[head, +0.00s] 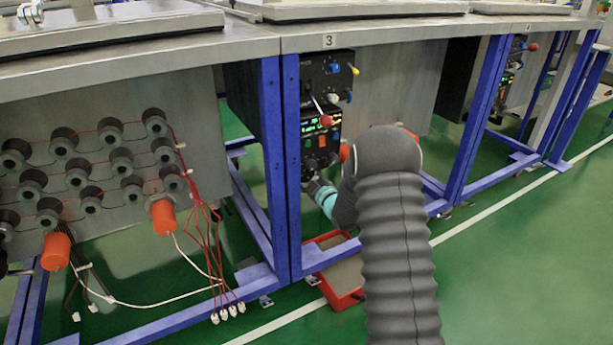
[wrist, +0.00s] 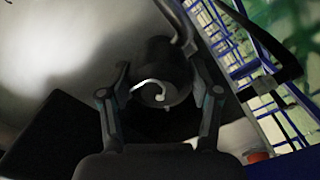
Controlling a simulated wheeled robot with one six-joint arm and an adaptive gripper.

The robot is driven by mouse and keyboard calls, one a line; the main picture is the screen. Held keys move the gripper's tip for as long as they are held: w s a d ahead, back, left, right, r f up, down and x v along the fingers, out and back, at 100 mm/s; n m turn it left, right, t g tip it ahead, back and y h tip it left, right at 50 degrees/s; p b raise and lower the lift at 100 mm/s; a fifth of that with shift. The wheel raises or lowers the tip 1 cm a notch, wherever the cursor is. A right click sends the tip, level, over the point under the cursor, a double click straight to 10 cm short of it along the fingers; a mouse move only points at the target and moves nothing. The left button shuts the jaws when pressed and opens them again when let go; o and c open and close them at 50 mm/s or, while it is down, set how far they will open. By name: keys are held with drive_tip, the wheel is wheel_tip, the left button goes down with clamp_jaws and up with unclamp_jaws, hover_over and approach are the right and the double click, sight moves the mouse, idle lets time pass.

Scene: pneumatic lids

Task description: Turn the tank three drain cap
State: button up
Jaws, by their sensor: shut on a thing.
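The number 3 plate (head: 329,41) marks tank three on the bench edge. My gripper (head: 313,186) is low under it, beside the blue post and below the control panel. In the wrist view, my gripper (wrist: 158,78) has its two fingers on either side of a dark round cap (wrist: 157,55), shut on it. A pale curved mark shows on the cap's near face. In the head view the cap cannot be made out clearly, and my arm covers part of the area.
A control panel (head: 321,105) with levers and knobs hangs above my gripper. A blue post (head: 291,165) stands close on its left. A red-rimmed tray (head: 358,296) lies on the floor below. Cables (head: 205,250) hang at the left. The green floor at right is open.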

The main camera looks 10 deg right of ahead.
drive_tip(key=shift+b, duration=0.35)
drive_tip(key=shift+f+m+b, duration=0.15)
drive_tip(key=shift+m+b, duration=0.8)
drive_tip(key=shift+m, duration=0.25)
drive_tip(key=m+b, duration=0.2)
drive_tip(key=m, duration=0.1)
drive_tip(key=shift+m, duration=0.3)
drive_tip(key=m+b, duration=0.1)
drive_tip(key=m, duration=0.2)
drive_tip(key=shift+a+b, duration=0.1)
drive_tip(key=shift+b, duration=0.2)
drive_tip(key=shift+r+m, duration=0.2)
drive_tip(key=shift+m, duration=1.9)
drive_tip(key=o, duration=1.1)
drive_tip(key=shift+o, duration=0.2)
